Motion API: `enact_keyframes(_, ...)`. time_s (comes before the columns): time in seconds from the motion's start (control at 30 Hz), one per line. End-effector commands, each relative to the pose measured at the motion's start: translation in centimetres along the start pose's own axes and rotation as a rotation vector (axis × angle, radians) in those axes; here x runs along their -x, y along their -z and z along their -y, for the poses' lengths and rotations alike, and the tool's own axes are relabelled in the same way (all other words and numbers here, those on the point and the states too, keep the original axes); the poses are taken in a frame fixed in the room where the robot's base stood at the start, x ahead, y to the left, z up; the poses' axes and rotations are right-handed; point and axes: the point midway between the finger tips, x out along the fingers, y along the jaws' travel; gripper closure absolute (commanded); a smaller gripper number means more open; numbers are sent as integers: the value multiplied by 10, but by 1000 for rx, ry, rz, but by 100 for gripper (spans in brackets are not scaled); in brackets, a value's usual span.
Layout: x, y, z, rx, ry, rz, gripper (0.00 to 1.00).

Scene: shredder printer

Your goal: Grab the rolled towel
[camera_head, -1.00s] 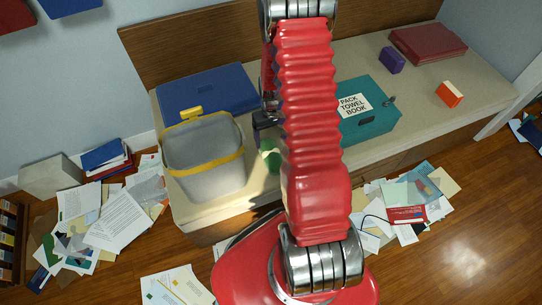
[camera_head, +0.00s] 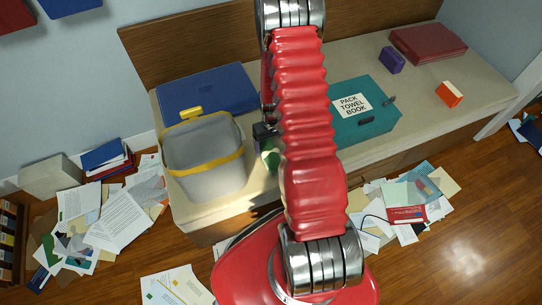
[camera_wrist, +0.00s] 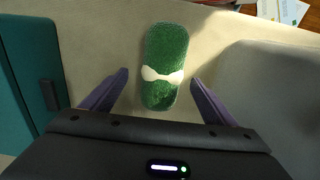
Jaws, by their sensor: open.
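The rolled towel (camera_wrist: 166,50) is green with a white tie around its middle. In the wrist view it lies on the beige bench top, just ahead of my gripper (camera_wrist: 158,88). My gripper is open, its two purple fingers spread on either side of the towel's near end, with gaps on both sides. I cannot tell the height between fingers and bench. In the head view only a green part of the towel (camera_head: 271,158) shows; my red arm hides the rest.
A grey bin with a yellow band (camera_head: 204,160) stands left of the towel. A teal box labelled "PACK TOWEL BOOK" (camera_head: 372,125) lies to the right. A blue case (camera_head: 215,88) is behind the bin. Papers (camera_head: 405,205) litter the floor.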

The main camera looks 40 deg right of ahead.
Motion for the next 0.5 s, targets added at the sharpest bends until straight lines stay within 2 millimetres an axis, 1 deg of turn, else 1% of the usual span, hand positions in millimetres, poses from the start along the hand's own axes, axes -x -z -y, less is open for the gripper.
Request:
enact_keyframes(0.1, -15, -2, 3, 1, 1, 3, 20)
enact_keyframes(0.3, -36, -2, 4, 0, 0, 1, 20)
enact_keyframes(0.5, -42, -2, 4, 0, 0, 1, 20)
